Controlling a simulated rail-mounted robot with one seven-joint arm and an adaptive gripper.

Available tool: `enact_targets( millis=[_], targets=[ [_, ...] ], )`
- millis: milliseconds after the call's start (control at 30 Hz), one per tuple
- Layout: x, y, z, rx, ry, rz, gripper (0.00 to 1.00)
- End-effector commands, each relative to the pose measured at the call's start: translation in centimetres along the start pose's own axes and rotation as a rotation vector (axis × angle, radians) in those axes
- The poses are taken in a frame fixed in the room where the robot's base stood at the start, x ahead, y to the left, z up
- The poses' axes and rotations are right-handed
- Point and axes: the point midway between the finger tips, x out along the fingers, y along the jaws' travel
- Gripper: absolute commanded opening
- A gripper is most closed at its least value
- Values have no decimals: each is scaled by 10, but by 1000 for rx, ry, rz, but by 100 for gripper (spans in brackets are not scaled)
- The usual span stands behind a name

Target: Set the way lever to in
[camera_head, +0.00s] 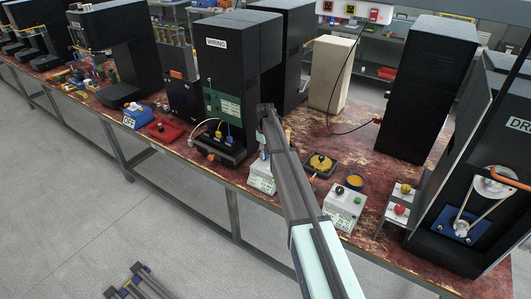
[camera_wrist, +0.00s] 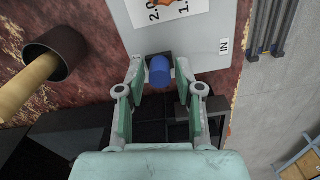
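The way lever shows in the wrist view as a blue knob (camera_wrist: 160,71) on a dark mount, on the face of a light grey box (camera_wrist: 203,35). An "IN" label (camera_wrist: 224,46) is at the right of that face. My gripper (camera_wrist: 160,66) is open, with one green-padded finger on each side of the knob. Whether either finger touches it I cannot tell. In the camera_head view, a white box (camera_head: 262,178) with a printed label stands under the end of my arm. My gripper is mostly hidden there, and I cannot make out the lever.
A dark brown cup-shaped part (camera_wrist: 58,52) with a wooden handle is close on the left in the wrist view. The black WIRING machine (camera_head: 225,70) stands behind my arm.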

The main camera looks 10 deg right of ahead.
Motion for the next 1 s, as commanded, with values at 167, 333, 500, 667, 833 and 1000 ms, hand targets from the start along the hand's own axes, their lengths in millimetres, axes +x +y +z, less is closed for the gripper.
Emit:
enact_targets(
  millis=[167,333,500,667,833,1000],
  targets=[
    [0,0,0,0,0,0,0],
    [0,-7,2,-1,0,0,0],
    [2,-36,9,-3,0,0,0],
    [0,-50,11,0,0,-1,0],
    [0,-50,10,0,-2,-4,0],
    [1,-51,10,-1,-2,-4,48]
  ],
)
